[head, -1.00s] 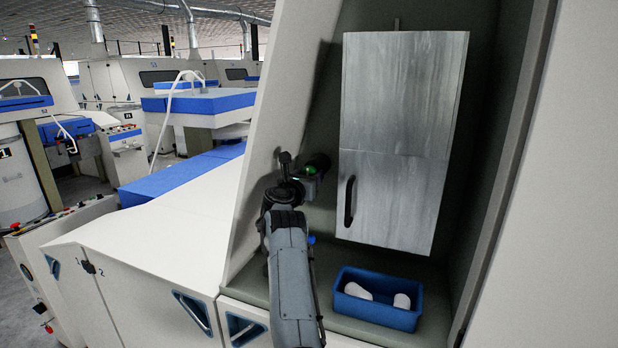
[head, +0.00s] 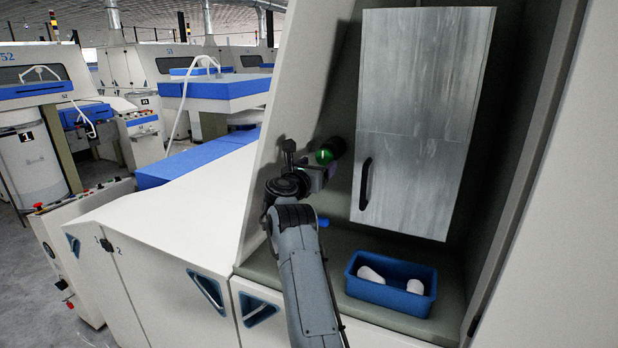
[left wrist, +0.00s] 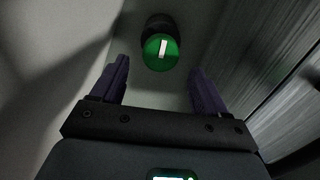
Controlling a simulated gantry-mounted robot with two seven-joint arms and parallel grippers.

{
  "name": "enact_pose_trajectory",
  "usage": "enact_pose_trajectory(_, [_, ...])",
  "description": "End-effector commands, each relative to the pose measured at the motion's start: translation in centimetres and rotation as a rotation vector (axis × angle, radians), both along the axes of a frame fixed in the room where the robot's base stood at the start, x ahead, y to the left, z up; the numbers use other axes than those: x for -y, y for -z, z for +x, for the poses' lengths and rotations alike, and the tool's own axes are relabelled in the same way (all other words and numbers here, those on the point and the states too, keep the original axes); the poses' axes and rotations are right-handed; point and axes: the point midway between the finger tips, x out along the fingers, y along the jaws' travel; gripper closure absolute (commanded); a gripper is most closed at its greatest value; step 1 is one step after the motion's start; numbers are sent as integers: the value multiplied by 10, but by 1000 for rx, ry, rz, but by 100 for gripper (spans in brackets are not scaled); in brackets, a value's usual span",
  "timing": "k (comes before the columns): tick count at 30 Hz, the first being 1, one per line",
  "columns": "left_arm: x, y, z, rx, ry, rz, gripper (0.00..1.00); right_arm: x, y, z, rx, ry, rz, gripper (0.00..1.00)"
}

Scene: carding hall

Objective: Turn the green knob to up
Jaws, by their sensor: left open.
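The green knob (head: 324,157) sits on a black base on the recess wall, left of the grey metal cabinet. In the left wrist view the round green knob (left wrist: 161,52) shows a white bar that stands nearly upright in the picture, slightly tilted. My left gripper (head: 328,170) is at the knob, a little below it in the head view. In the left wrist view its two purple fingers (left wrist: 156,80) are apart and empty, with the knob beyond the gap between them. No contact with the knob shows. My right gripper is not in view.
The metal cabinet (head: 420,130) with a black handle (head: 366,183) stands close to the right of the gripper. A blue bin (head: 391,290) with white pieces sits on the recess floor. A small blue part (head: 323,222) shows beside my forearm.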

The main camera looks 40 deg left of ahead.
Motion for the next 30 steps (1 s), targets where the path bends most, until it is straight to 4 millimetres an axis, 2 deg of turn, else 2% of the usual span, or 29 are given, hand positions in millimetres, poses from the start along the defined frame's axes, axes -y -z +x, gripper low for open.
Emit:
enact_pose_trajectory(1, [-2, 6, -6, -4, -6, 4, 26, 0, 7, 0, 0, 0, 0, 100])
enact_pose_trajectory(6, [5, 4, -21, -3, -3, 3, 26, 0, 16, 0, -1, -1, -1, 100])
enact_pose_trajectory(15, [13, 1, -46, -1, -2, -1, 26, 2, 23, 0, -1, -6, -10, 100])
enact_pose_trajectory(30, [14, 0, -49, -1, 0, -1, 26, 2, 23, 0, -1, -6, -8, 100])
